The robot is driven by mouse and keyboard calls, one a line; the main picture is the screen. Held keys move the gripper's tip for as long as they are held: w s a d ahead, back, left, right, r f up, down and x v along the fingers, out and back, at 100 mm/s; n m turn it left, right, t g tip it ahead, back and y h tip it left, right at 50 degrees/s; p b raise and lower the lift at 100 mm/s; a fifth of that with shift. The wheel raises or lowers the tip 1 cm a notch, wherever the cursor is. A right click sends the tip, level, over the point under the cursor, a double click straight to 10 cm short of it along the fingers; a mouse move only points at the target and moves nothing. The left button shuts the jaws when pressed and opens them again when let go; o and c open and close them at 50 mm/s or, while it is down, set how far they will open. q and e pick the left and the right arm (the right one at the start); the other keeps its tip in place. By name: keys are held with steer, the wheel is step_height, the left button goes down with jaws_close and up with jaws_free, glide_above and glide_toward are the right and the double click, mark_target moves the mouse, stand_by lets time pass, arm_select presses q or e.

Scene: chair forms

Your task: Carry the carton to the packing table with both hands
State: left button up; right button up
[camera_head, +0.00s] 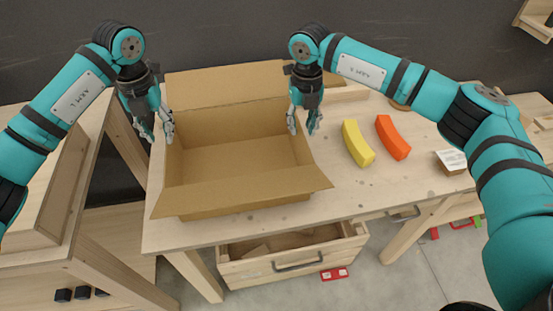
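An open, empty-looking cardboard carton (240,196) stands on a light wooden table (300,219), its flaps spread. My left gripper (158,136) is at the carton's left side, fingers pointing down and spread apart. One of its fingers appears to overlap the left wall's top edge; contact cannot be told. My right gripper (302,127) is at the carton's right side, near the top of the right wall, fingers pointing down and apart. Whether it touches the wall cannot be told. Which table is the packing table is not clear.
A yellow curved piece (357,143) and an orange one (392,138) lie right of the carton. A small box (451,161) sits further right. An open drawer (290,262) juts out below the table front. Another wooden bench (62,200) stands at the left.

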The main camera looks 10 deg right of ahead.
steer(key=shift+r, duration=1.9)
